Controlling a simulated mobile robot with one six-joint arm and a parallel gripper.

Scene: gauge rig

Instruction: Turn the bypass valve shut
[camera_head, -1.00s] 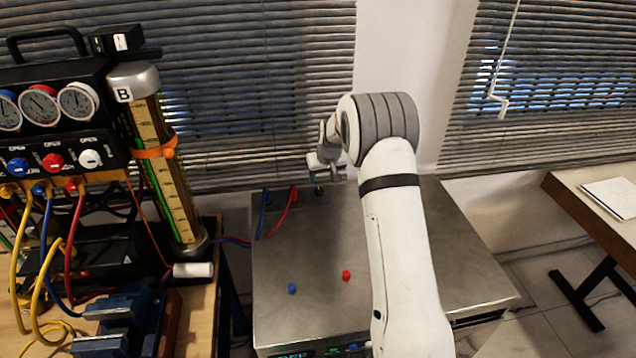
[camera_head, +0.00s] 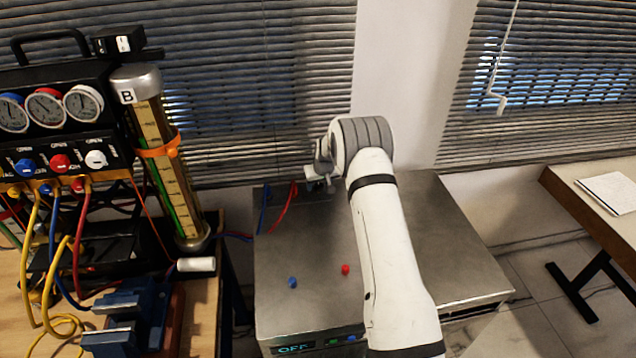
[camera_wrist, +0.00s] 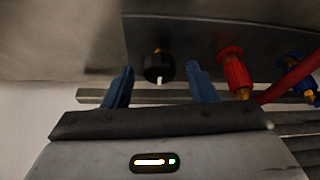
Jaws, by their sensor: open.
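A round black knob with a white mark (camera_wrist: 158,68), which looks like the bypass valve, sits on a grey panel in the wrist view. My gripper (camera_wrist: 160,80) is open, with one blue finger to either side of the knob and a gap on both sides. I cannot tell how deep the fingertips reach past it. In the head view my gripper (camera_head: 318,184) is at the back edge of the steel box (camera_head: 430,240), and the knob is hidden there.
Red (camera_wrist: 235,75) and blue (camera_wrist: 304,85) hose fittings are close to the right finger. A gauge manifold (camera_head: 60,140) with blue, red and white knobs stands left, beside cylinder B (camera_head: 168,180). Red and blue caps lie on the box top, otherwise mostly clear.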

